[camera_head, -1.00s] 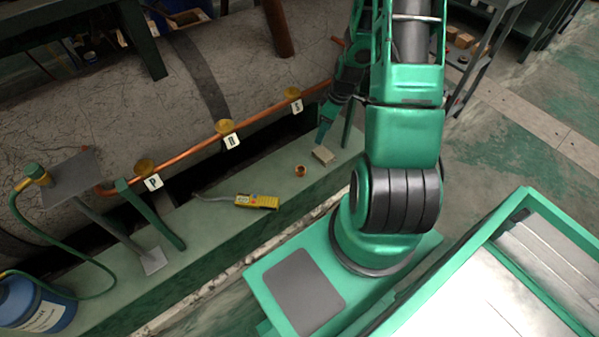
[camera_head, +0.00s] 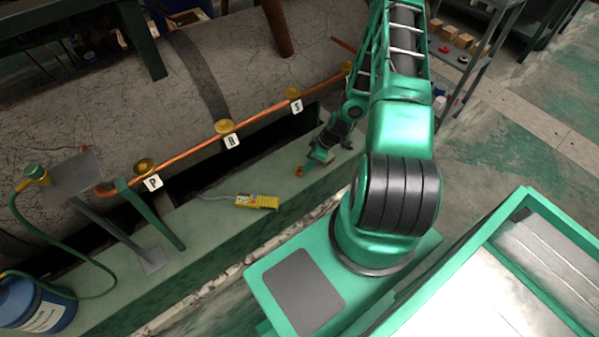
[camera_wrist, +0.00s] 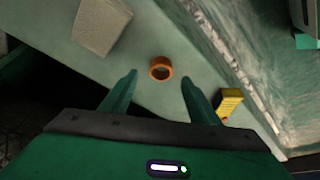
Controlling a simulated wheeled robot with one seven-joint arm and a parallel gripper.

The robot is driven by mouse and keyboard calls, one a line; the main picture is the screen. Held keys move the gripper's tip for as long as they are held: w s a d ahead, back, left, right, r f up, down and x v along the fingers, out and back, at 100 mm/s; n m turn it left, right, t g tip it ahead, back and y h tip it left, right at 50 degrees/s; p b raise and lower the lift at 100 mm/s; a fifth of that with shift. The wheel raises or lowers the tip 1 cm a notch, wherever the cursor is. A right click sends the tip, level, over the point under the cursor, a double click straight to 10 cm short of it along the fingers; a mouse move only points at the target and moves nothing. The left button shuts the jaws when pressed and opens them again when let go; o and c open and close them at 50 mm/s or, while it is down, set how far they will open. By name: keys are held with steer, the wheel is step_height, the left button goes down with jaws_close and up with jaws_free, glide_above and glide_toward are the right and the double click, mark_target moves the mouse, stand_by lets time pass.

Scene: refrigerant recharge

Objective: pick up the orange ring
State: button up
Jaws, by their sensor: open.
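The orange ring (camera_wrist: 160,68) lies on the green ledge in the wrist view, ahead of and between the two fingertips. It also shows as a small orange spot in the head view (camera_head: 299,171), just beside the gripper. My gripper (camera_wrist: 159,80) is open and empty, with one finger on each side of the line to the ring. The fingers do not visibly touch it. In the head view my gripper (camera_head: 308,165) is low over the ledge, left of my arm's base.
A yellow device (camera_head: 256,201) with a grey lead lies on the ledge left of the ring. A pale block (camera_wrist: 101,24) lies near the ring. A copper pipe (camera_head: 188,149) with brass fittings and letter tags runs behind. A blue canister (camera_head: 38,306) stands at lower left.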

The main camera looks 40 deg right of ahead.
steer(key=shift+x, duration=2.95)
steer(key=shift+a, duration=0.15)
steer(key=c, duration=0.9)
